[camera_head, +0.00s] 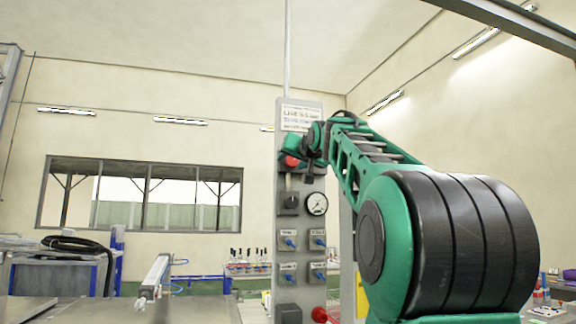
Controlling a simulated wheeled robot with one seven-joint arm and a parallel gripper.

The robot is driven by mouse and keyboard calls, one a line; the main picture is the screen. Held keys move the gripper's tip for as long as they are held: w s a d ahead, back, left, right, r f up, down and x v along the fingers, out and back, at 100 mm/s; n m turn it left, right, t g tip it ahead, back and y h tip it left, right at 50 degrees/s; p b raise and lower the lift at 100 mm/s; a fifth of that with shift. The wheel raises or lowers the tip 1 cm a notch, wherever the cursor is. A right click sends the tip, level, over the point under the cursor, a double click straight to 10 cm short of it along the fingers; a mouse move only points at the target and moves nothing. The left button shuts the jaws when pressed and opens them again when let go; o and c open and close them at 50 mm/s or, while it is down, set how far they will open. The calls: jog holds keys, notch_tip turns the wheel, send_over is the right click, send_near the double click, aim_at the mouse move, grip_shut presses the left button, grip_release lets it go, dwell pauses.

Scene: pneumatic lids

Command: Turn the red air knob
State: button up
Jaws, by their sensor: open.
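A grey upright control panel (284,215) stands in the middle of the view. A red knob (291,161) shows on its upper part, just below the white label plate. My gripper (296,155) is open at the upper panel, right at this red knob. Its dark and green parts cover some of the knob's surroundings, and I cannot tell whether the fingers touch it. A second red round part (319,314) sits at the panel's lower right, well below my gripper.
Below the upper red knob are a black switch (291,201) and a round gauge (317,204). Several blue valves (289,244) sit lower on the panel. My green and black arm fills the right side. A cart with black hose (75,245) stands at left.

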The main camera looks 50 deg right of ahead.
jog(key=c, duration=1)
jog(key=shift+c, duration=0.2)
